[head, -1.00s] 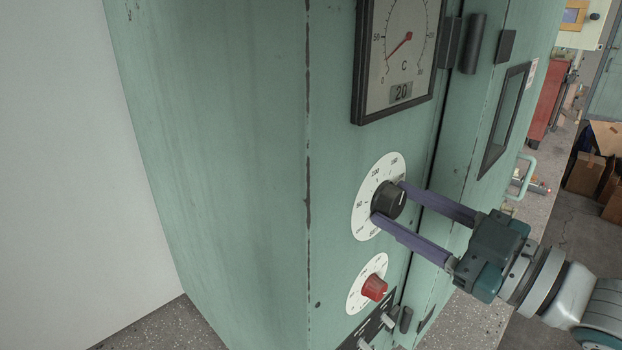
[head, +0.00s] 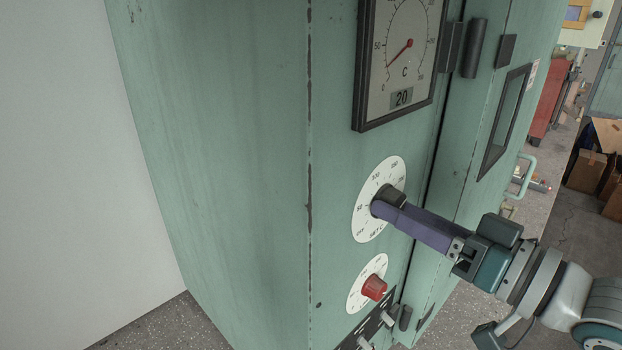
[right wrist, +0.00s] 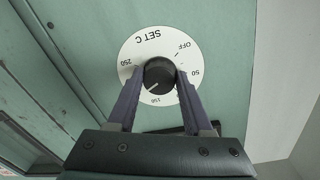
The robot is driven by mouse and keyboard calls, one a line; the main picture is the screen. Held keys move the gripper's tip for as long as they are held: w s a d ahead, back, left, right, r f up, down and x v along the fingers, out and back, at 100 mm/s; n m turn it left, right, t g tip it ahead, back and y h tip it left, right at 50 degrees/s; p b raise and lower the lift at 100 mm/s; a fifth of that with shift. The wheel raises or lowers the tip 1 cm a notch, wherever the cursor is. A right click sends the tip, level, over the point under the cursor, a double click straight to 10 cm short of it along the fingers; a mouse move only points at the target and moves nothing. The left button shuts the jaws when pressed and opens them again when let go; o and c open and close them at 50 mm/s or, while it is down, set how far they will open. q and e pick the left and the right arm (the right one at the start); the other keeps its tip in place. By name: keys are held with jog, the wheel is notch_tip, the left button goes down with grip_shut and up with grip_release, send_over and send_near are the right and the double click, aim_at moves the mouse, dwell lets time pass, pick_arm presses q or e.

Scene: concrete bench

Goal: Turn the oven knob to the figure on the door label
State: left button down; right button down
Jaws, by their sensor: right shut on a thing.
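The black oven knob (head: 396,194) sits on a round white dial (head: 366,228) on the green oven front. My right gripper (head: 388,200) is shut on the knob, its fingers edge-on in the head view. In the right wrist view, the knob (right wrist: 159,73) is between the two purple fingers (right wrist: 158,82). The dial (right wrist: 146,43) looks upside down there, with SET C, OFF, 50, 150 and 250 readable. The knob's pale mark points down and slightly left, close to 150. The fingers hide other figures. A pale label (head: 533,70) on the door is too small to read. My left gripper is out of view.
A gauge (head: 403,60) above the knob has a red needle at its low end and a plate reading 20. A red knob (head: 374,287) on a smaller dial and toggle switches (head: 388,320) sit below. The door has a dark-framed window (head: 503,120) and a handle (head: 524,178).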

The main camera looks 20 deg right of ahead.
jog(key=shift+m, duration=0.9)
jog(key=shift+c, duration=1.5)
grip_release()
jog(key=b+v, duration=0.1)
jog(key=v, duration=0.9)
